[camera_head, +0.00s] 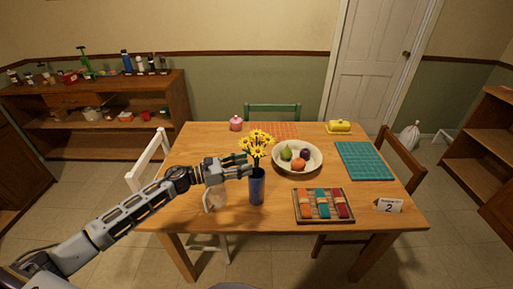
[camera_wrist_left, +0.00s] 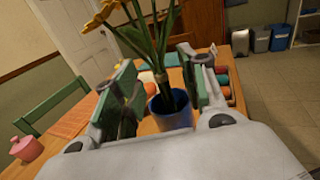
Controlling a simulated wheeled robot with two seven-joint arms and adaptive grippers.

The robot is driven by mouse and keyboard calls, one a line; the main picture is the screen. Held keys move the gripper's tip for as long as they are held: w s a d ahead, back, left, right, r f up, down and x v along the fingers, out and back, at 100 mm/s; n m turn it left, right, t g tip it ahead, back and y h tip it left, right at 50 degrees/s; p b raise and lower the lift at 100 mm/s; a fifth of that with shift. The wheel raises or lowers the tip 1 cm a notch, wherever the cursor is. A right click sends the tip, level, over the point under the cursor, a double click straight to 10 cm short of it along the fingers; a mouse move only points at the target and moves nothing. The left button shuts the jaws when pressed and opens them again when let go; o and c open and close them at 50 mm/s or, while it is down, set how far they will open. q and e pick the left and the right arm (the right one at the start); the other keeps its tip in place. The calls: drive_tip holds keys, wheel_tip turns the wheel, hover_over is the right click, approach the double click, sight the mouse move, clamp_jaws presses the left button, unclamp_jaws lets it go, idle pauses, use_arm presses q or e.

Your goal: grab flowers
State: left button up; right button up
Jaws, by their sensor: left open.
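Yellow flowers (camera_head: 257,143) with green stems stand in a blue vase (camera_head: 257,187) on the wooden table, near its front middle. My left gripper (camera_head: 245,165) reaches in from the left at the height of the stems, just above the vase. In the left wrist view, the stems (camera_wrist_left: 160,62) pass between the two open fingers of my left gripper (camera_wrist_left: 160,90), and the blue vase (camera_wrist_left: 172,115) shows below them. I cannot tell whether a finger touches a stem. The flower heads are partly cut off at the top of that view. My right gripper is in neither view.
A bowl (camera_head: 297,171) of fruit stands just behind and right of the vase. A tray (camera_head: 323,220) of colored rolled pieces lies to the right, with a number card (camera_head: 389,206) beyond. A teal mat (camera_head: 363,160) and a yellow butter dish (camera_head: 339,127) are farther right.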

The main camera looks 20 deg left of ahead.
sight(255, 160)
use_arm(q)
drive_tip(key=p+x, duration=0.1)
drive_tip(key=x, duration=0.3)
drive_tip(key=shift+w+d+r, duration=0.1)
drive_tip(key=shift+w+d, duration=0.1)
drive_tip(key=shift+w, duration=0.2)
drive_tip(key=shift+w+d+p, duration=0.1)
drive_tip(key=shift+d+p, duration=0.05)
drive_tip(key=shift+p, duration=0.15)
drive_tip(key=c, duration=0.6)
clamp_jaws()
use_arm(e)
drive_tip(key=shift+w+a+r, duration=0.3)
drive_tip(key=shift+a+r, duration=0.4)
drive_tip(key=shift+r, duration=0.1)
